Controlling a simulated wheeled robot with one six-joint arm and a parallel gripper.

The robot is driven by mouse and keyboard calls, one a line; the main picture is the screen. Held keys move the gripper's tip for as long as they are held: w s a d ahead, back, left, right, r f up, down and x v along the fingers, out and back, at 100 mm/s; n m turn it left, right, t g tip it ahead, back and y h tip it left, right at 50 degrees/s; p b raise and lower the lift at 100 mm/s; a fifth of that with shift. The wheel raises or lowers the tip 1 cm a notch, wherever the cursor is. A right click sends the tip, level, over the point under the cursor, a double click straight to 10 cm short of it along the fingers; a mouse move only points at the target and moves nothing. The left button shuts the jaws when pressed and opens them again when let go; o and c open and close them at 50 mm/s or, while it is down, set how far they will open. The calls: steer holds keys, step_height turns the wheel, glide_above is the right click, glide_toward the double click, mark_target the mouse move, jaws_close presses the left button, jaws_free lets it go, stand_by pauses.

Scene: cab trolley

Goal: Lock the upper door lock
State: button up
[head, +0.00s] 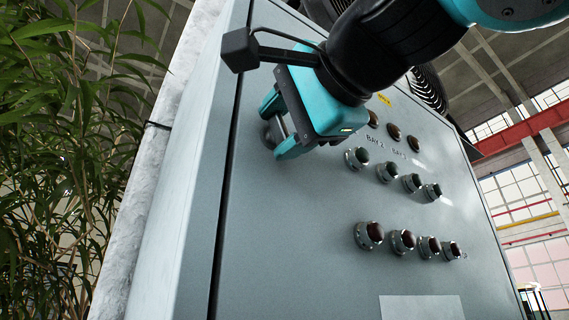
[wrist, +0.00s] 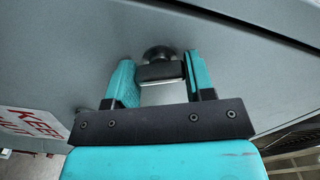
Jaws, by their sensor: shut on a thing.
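The upper door lock (head: 270,133) is a small dark round knob with a flat grip bar on the grey cabinet door (head: 290,230), near its left edge. My gripper (head: 279,130) has teal fingers and is at the lock, shut on its grip bar. In the wrist view the lock (wrist: 158,54) shows its round dark base, with the bar (wrist: 160,72) lying crosswise between the two fingers of my gripper (wrist: 160,76). The fingers partly hide the lock in the head view.
Rows of round buttons and lamps (head: 402,240) stick out from the door right of my gripper. A red-lettered sign (wrist: 40,128) is at the left of the wrist view. Leafy plants (head: 70,150) stand left of the cabinet. The door below the lock is bare.

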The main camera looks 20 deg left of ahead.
steer(key=m+b, duration=0.1)
steer(key=m, duration=0.3)
steer(key=shift+m+b, duration=0.3)
stand_by(0.3)
steer(key=o, duration=0.9)
steer(key=shift+d, duration=0.1)
